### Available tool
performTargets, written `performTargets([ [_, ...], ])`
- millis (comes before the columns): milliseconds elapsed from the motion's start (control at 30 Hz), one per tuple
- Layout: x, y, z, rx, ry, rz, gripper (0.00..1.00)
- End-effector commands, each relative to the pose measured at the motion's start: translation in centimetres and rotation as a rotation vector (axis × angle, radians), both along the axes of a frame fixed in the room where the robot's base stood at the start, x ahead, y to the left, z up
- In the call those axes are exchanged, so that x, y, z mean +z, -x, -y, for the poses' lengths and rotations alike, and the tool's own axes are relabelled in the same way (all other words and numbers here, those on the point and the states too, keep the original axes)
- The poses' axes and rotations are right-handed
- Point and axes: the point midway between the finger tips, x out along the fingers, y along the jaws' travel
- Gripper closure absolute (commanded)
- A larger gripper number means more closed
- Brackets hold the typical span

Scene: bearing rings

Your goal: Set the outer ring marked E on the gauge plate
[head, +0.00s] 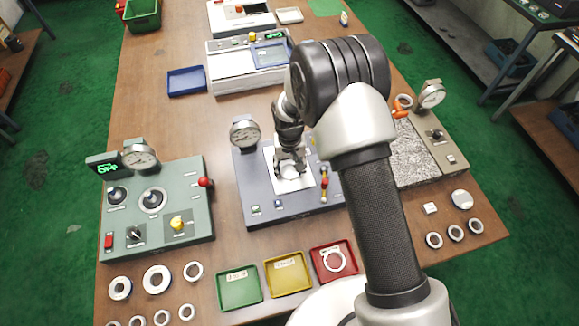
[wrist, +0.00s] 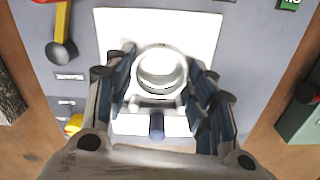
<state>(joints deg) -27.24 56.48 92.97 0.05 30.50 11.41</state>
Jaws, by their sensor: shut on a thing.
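My gripper (head: 291,164) is over the white gauge plate (head: 307,178) on the grey-blue gauge device (head: 262,205) in the middle of the table. In the wrist view, my gripper's fingers (wrist: 163,90) are shut on a shiny metal ring (wrist: 162,68), one on each side of it. The ring is over the white plate (wrist: 110,28); I cannot tell whether it touches the plate. No mark E is readable on the ring. In the head view, the ring is mostly hidden by the fingers.
A green-grey device (head: 180,225) stands left and a granite block (head: 412,155) right. Loose rings (head: 157,279) lie front left, others (head: 456,233) front right.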

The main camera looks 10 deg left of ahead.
Motion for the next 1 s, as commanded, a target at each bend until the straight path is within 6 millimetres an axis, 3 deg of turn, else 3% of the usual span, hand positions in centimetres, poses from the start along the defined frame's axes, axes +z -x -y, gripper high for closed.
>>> performTargets([
  [267, -0.58, -0.01, 0.0, 0.0, 0.0, 0.0, 0.75],
  [300, -0.5, -0.01, 0.0, 0.0, 0.0, 0.0, 0.48],
  [600, -0.44, -0.01, 0.0, 0.0, 0.0, 0.0, 0.28],
  [1000, -0.15, -0.01, 0.0, 0.0, 0.0, 0.0, 0.26],
])
